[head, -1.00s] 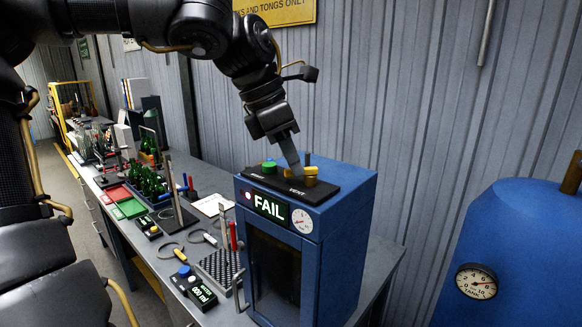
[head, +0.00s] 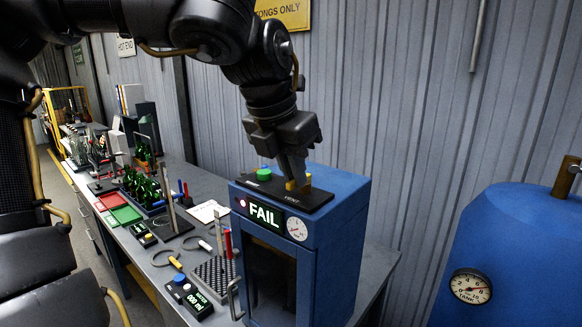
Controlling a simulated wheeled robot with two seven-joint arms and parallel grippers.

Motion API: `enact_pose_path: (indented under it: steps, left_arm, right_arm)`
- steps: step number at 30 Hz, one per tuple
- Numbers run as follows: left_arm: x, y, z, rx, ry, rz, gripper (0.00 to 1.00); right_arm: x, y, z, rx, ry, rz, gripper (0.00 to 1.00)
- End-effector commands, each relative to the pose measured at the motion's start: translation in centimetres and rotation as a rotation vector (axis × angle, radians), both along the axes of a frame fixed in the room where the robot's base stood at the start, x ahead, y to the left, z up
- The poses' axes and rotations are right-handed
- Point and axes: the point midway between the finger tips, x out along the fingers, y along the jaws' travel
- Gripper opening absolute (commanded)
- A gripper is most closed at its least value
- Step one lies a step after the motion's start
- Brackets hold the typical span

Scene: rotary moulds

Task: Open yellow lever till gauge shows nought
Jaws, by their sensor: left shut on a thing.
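The yellow lever (head: 291,186) sits on the black panel marked VENT on top of a blue cabinet (head: 335,220). My left gripper (head: 296,180) comes down on it from above and is shut on it; the fingers hide much of the lever. The small round gauge (head: 297,229) is on the cabinet's front, right of a lit display (head: 262,213) that reads FAIL. Its needle is too small to read surely. My right gripper is not in view.
A green button (head: 264,174) is left of the lever on the same panel. A blue tank with a larger gauge (head: 471,287) stands at right. The bench at left holds green bottles (head: 143,185), trays and tools.

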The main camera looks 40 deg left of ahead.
Motion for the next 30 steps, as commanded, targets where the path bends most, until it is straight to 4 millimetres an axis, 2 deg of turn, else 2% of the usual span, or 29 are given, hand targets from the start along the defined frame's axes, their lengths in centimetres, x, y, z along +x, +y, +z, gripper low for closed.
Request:
enact_pose_path:
  steps: [14,15,20,30]
  left_arm:
    - [0.19,-0.04,0.34,-0.002,-0.012,0.018,0.00]
    - [0.19,-0.04,0.34,-0.002,-0.012,0.018,0.12]
    - [0.13,-0.04,0.25,-0.001,-0.008,0.017,0.33]
    - [-0.03,-0.04,0.47,0.000,-0.005,0.016,0.33]
  right_arm:
    - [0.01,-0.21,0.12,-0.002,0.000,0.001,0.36]
    - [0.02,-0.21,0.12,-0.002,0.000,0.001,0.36]
    - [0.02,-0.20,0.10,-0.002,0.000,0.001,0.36]
    - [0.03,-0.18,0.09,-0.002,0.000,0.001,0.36]
